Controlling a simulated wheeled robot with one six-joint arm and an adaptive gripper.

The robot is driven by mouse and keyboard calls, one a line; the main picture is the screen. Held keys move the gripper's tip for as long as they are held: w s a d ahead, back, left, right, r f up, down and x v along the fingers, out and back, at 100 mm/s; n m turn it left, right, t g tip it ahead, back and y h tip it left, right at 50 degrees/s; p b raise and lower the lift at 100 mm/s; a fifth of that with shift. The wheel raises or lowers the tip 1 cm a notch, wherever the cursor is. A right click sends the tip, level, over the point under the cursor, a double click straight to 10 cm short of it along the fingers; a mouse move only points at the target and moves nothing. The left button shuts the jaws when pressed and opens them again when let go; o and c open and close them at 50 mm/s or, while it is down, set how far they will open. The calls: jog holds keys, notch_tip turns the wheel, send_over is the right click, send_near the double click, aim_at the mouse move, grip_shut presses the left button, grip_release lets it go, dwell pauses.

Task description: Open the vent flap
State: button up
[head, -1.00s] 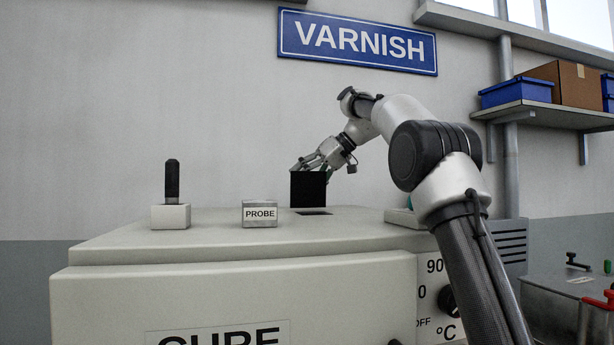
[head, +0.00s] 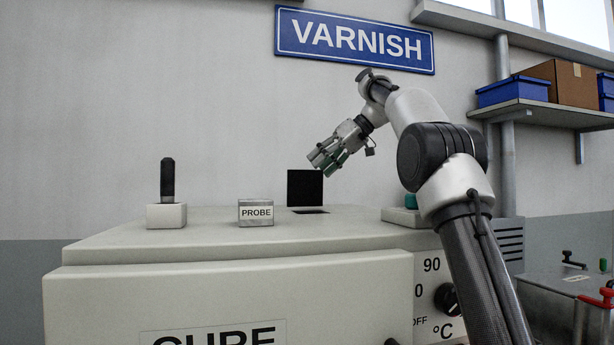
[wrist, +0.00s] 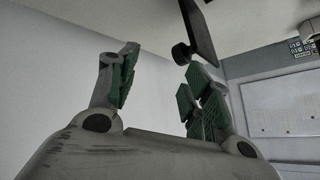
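The vent flap (head: 305,187) is a dark square plate that stands upright on top of the pale oven. A dark opening (head: 310,211) shows in the oven top at its foot. My gripper (head: 327,165) is in the air above and a little right of the flap, apart from it as far as the head view shows. In the wrist view my gripper (wrist: 158,85) has its two green-padded fingers spread, with nothing between them.
The oven top (head: 230,238) also bears a block marked PROBE (head: 256,212), a pale block with a black handle (head: 167,195), and a green button (head: 411,201) at right. A shelf (head: 540,112) with blue bins and a cardboard box hangs on the right wall.

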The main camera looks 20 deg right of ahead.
jog(key=v, duration=0.4)
jog(key=shift+s+r, duration=0.25)
jog(key=shift+r, duration=0.15)
